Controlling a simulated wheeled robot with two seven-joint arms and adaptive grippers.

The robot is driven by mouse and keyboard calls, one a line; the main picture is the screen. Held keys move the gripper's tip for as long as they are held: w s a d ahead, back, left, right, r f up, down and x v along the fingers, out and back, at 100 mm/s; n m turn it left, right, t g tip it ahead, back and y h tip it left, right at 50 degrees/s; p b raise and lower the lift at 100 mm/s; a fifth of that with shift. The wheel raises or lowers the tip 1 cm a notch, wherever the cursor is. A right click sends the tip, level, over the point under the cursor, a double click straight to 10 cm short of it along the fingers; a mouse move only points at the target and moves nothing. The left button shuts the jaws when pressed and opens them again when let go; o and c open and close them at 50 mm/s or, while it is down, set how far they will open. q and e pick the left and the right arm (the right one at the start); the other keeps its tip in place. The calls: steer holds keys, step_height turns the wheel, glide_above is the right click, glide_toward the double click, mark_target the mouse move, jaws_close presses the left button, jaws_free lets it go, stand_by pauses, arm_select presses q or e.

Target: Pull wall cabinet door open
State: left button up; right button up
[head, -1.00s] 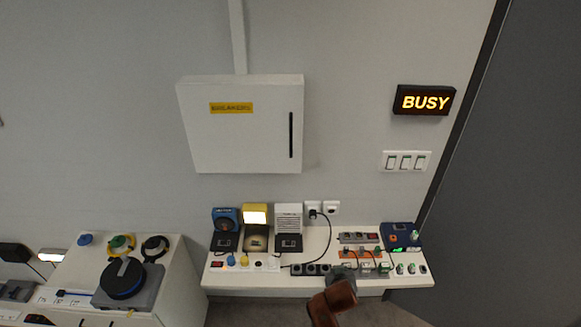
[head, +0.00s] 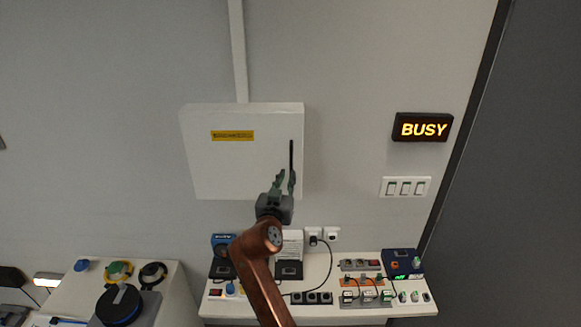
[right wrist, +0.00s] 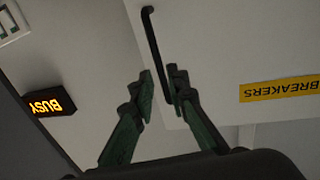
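The white wall cabinet (head: 240,165) hangs on the grey wall, its door shut, with a yellow breakers label (head: 232,135). Its dark vertical bar handle (head: 291,157) is near the door's right edge. My right gripper (head: 284,180) is in front of the cabinet's lower right part, at the handle's lower end, and hides part of it. In the right wrist view the fingers (right wrist: 161,90) are apart, and the handle (right wrist: 157,50) reaches down between their tips. The fingers do not visibly grip it. My left gripper is not in view.
A white shelf (head: 340,312) below the cabinet holds devices, sockets and cables. A lit BUSY sign (head: 424,128) and light switches (head: 405,187) are on the wall to the right. A white console (head: 165,285) stands at the lower left. The wall left of the cabinet is clear.

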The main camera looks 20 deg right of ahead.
mark_target(291, 167)
steer(key=p+x, duration=0.1)
steer(key=x, duration=0.6)
steer(key=shift+f, duration=0.1)
steer(key=shift+c, duration=0.4)
jaws_close()
steer(key=shift+s, duration=0.1)
